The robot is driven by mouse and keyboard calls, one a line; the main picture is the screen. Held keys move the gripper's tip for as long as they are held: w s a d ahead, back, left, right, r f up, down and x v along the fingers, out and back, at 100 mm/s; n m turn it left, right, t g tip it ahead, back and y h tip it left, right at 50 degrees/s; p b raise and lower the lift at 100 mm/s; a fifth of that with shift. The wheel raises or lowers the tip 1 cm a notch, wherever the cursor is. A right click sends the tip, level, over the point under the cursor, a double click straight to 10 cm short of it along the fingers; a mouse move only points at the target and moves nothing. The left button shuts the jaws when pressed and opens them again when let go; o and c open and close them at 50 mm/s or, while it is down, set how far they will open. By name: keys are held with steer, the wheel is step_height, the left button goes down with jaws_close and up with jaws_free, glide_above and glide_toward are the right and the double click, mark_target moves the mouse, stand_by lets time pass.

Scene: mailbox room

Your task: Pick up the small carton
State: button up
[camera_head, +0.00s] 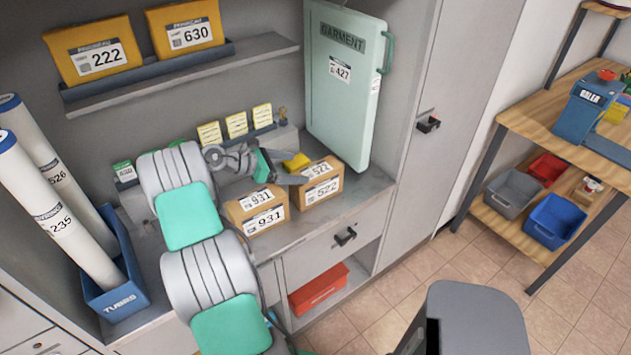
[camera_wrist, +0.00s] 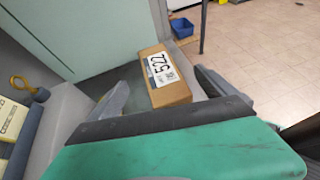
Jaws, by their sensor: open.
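Two brown cartons stand on the cabinet counter: one labelled 931 (camera_head: 257,211) on the left, and a narrower one labelled 522 (camera_head: 317,184) beside it on the right. My gripper (camera_head: 298,170) is just behind and above the 522 carton. In the wrist view my gripper (camera_wrist: 162,82) is open, with one finger on each side of the 522 carton (camera_wrist: 168,82). The fingers look apart from the carton, and nothing is held. The near end of the carton is close to the palm; its lower part is hidden.
A green GARMENT case (camera_head: 343,85) stands upright behind the cartons. A blue TUBES bin (camera_head: 117,297) with white tubes is at the left. Yellow parcels sit on the shelf (camera_head: 180,72) above. A red box (camera_head: 318,288) lies in the compartment below.

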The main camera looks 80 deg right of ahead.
mark_target(313, 171)
steer(key=p+x, duration=0.1)
steer(key=x, duration=0.2)
steer(key=p+x, duration=0.1)
steer(key=x, duration=0.3)
steer(key=shift+w+f, duration=0.1)
steer(key=shift+f, duration=0.25)
steer(key=shift+w+a, duration=0.1)
jaws_close()
stand_by(0.5)
